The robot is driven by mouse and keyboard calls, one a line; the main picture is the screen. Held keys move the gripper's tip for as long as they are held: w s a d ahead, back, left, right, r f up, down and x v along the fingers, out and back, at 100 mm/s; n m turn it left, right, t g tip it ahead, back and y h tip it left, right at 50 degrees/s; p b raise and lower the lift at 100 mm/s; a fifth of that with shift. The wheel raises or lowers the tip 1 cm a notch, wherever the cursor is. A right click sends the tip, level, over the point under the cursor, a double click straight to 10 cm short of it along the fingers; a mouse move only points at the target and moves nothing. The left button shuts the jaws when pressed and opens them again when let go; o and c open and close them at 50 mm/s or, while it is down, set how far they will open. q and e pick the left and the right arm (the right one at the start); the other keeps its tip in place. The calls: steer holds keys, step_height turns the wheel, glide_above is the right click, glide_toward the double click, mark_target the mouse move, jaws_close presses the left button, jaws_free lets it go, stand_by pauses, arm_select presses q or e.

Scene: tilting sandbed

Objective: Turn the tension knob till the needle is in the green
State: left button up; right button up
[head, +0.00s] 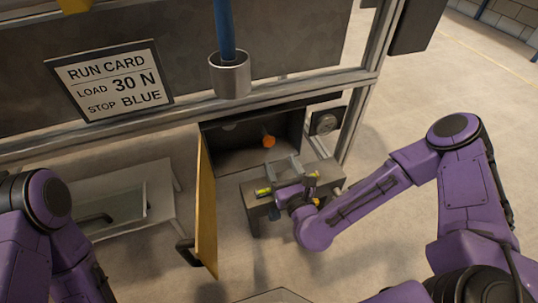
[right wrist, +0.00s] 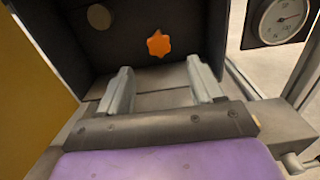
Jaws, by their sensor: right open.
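The orange tension knob (head: 268,141) sits on the back wall of an open dark box (head: 230,160). In the right wrist view the lobed knob (right wrist: 159,44) lies ahead of the fingers and roughly between them. The round gauge (head: 325,122) is right of the box. In the right wrist view, the gauge (right wrist: 283,18) shows a white face with a thin dark needle; I cannot make out a green band. My right gripper (head: 283,163) is open and empty at the box mouth, apart from the knob. My left gripper is out of view; only its arm shows.
A yellow door (head: 206,210) hangs open left of the box. A small bench (head: 255,205) stands under my right gripper. A run card (head: 108,80) reads load 30 N, stop blue. A blue rod in a metal cup (head: 230,75) hangs above the box.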

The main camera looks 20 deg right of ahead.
mark_target(270, 143)
steer(key=w+b, duration=0.1)
steer(key=w, duration=0.9)
steer(key=shift+a+r+b, duration=0.1)
steer(key=shift+a+b, duration=0.1)
steer(key=shift+b, duration=0.2)
steer(key=shift+c, duration=0.3)
steer(key=c, duration=1)
